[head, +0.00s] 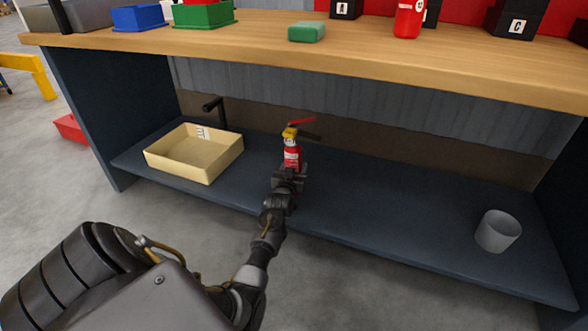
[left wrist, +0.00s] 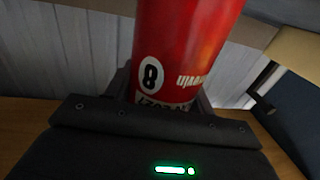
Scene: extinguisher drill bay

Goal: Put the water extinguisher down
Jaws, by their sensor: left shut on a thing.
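The red extinguisher (head: 292,156) has a yellow collar, a red lever and a white label. It stands about upright over the lower shelf (head: 380,210) of the bench, right of the cream tray. My left gripper (head: 290,175) is shut on it from the front, low on its body. In the left wrist view the red cylinder (left wrist: 185,45) sits between my dark fingers, with an "8" mark on a white oval. Its base is hidden by my gripper, so I cannot tell whether it touches the shelf. My right gripper is not in view.
The cream tray (head: 205,168) is on the shelf to the left, with a black tap-like fitting (head: 212,104) behind it. A grey cup (head: 497,231) is far right. The shelf between is clear. The wooden bench top (head: 370,60) overhangs, holding bins, boxes and another red extinguisher (head: 408,20).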

